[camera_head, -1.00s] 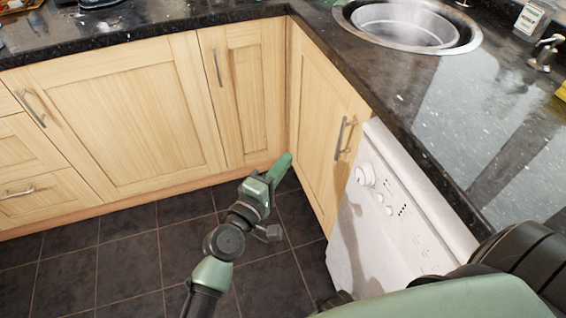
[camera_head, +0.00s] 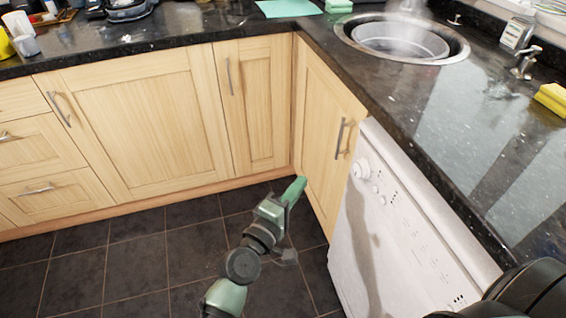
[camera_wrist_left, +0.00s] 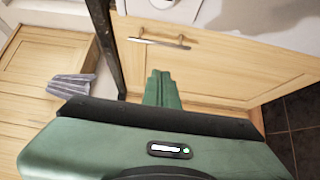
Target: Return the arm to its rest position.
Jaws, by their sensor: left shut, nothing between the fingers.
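My left gripper (camera_head: 296,187) is green and shut, with nothing between its fingers. In the head view it is above the dark tiled floor, in front of the corner cabinet doors and left of the white appliance. In the left wrist view its closed green fingers (camera_wrist_left: 161,90) point toward a wooden cabinet door (camera_wrist_left: 200,65) with a metal handle. A dark part of me shows at the lower right of the head view, but no right gripper shows.
The black counter (camera_head: 400,110) runs along the back and right, with a round sink (camera_head: 440,58) in it. A white appliance (camera_head: 385,240) stands close on the right. A yellow sponge (camera_head: 551,98) lies on the right counter. The tiled floor (camera_head: 110,265) at left is clear.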

